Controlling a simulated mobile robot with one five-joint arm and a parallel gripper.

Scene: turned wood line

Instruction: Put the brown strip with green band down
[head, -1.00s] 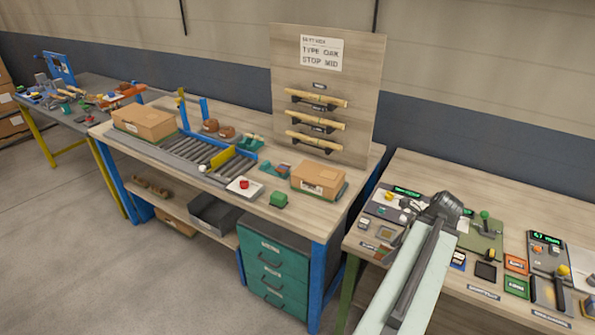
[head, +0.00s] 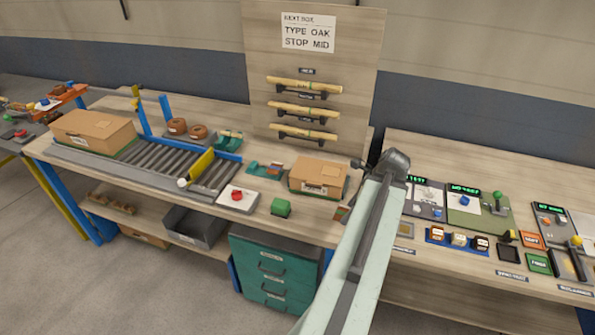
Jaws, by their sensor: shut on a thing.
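My arm rises from the bottom of the head view to a dark joint near the right end of the left workbench. My gripper's fingers are hidden behind the arm. A small brown piece with some green (head: 342,213) shows at the arm's left edge, just below the right carton. It may be an end of the brown strip with green band, but it is mostly covered and I cannot tell whether it touches the bench.
The right bench (head: 440,160) holds panels and coloured blocks.

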